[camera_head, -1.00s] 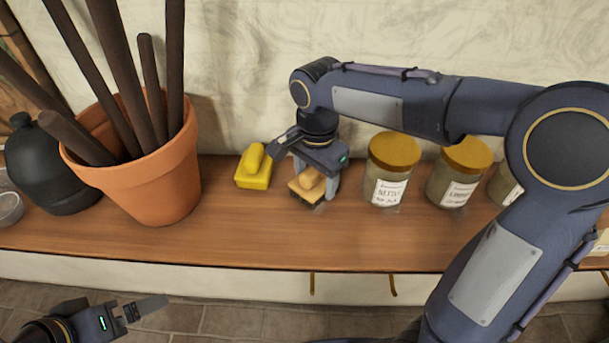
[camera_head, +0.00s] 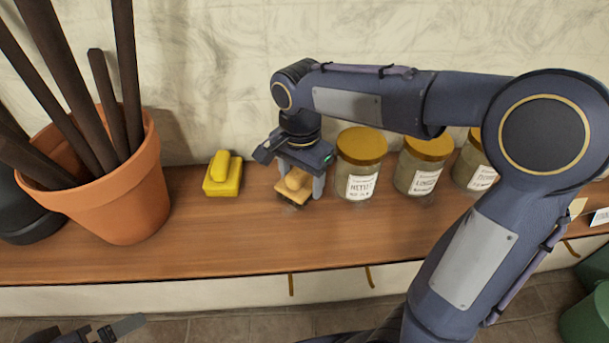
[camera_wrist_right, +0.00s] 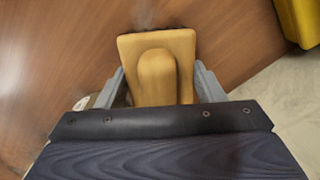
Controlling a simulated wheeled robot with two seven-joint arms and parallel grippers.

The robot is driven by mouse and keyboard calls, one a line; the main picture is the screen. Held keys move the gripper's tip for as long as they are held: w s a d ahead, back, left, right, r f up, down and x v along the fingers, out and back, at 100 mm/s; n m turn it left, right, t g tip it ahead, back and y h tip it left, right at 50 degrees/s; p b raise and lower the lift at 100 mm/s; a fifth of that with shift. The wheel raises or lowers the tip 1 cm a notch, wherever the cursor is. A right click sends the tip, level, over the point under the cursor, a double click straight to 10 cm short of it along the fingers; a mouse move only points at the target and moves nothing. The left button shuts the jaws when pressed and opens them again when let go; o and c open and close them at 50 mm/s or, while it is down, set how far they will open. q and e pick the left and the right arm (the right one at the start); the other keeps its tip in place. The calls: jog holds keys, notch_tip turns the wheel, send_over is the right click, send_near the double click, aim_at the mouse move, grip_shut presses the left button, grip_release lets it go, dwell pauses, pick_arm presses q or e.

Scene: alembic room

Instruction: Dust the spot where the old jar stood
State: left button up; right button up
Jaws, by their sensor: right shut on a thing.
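My right gripper (camera_head: 300,184) is shut on a wooden brush (camera_head: 291,190) with a knob handle and dark bristles. It holds the brush low at the shelf surface, left of the nearest labelled jar. In the right wrist view the brush (camera_wrist_right: 157,68) sits between the two fingers, with a faint greyish smudge on the wood just past its far edge. Whether the bristles touch the wood is hard to tell. My left gripper (camera_head: 120,328) is at the bottom left, below the shelf front, only partly in view.
The wooden shelf (camera_head: 190,240) carries a yellow block with a handle (camera_head: 222,175) left of the brush. Jars with gold lids (camera_head: 361,165) stand close on the right. A terracotta pot (camera_head: 115,205) with dark rods stands at left. The shelf front between is bare.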

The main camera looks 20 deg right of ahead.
aim_at(284, 182)
jog(key=shift+w+a+f, duration=0.15)
jog(key=shift+w+a, duration=0.05)
jog(key=shift+a, duration=0.65)
jog(key=shift+w+a+f, duration=0.1)
jog(key=shift+w+a, duration=0.1)
jog(key=shift+a, duration=0.6)
jog(key=shift+c, duration=0.6)
jog(key=shift+w+a+p, duration=0.2)
jog(key=shift+a+p, duration=0.05)
jog(key=shift+a, duration=0.4)
jog(key=shift+w+a+p, duration=0.25)
jog(key=shift+a, duration=0.45)
jog(key=shift+w+a+p, duration=0.2)
jog(key=shift+a+p, duration=0.05)
jog(key=shift+a, duration=0.4)
jog(key=shift+r, duration=0.1)
jog(key=shift+r, duration=0.1)
notch_tip(284, 182, up, 6)
jog(key=p, duration=0.5)
jog(key=shift+w+d, duration=0.1)
notch_tip(284, 182, up, 3)
jog(key=p, duration=0.3)
